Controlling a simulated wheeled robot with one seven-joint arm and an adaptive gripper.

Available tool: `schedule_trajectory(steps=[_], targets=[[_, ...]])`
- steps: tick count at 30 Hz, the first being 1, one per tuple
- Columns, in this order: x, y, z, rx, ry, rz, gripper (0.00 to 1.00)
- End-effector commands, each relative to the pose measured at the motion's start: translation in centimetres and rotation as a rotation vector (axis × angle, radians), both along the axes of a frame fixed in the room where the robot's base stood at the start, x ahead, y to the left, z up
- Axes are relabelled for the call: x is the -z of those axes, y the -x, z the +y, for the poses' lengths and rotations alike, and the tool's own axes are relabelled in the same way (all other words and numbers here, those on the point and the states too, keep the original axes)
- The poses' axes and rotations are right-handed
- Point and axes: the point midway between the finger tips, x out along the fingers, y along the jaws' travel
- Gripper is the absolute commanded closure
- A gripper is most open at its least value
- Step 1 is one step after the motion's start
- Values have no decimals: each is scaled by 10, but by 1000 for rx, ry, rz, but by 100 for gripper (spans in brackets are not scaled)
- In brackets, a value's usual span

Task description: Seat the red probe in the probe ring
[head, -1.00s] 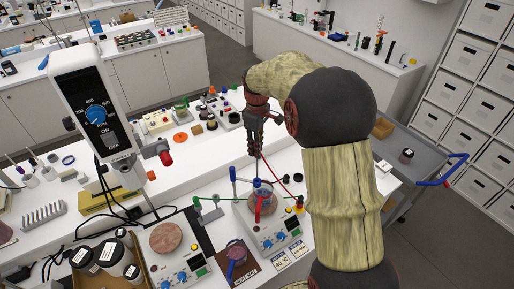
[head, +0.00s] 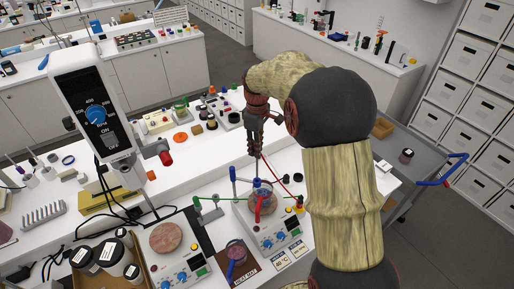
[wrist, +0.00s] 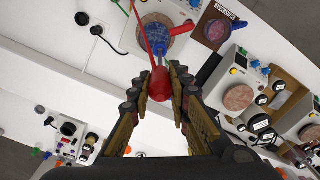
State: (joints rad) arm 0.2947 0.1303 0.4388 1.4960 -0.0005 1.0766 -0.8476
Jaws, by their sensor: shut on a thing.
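My gripper (head: 256,148) is shut on the red probe, whose rounded red body (wrist: 159,84) sits between the fingertips in the wrist view. In the head view, the thin probe stem (head: 258,169) points down towards a glass beaker (head: 263,187) with blue contents. The beaker also shows ahead of the fingers in the wrist view (wrist: 148,36). A blue post and arm (head: 234,176) stand beside it, and a red holder (head: 266,205) is at its front. I cannot clearly make out the probe ring or whether the probe tip is inside it.
The beaker stands on a hotplate (head: 270,236). A red cable (head: 283,178) runs close by the gripper. A tall stirrer unit (head: 95,105) rises at left.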

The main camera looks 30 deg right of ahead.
Motion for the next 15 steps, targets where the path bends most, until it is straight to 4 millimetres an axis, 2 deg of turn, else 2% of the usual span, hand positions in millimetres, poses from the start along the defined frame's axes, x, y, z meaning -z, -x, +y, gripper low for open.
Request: schedule_trajectory(steps=[15], targets=[[10,0,0,0,0,0,100]])
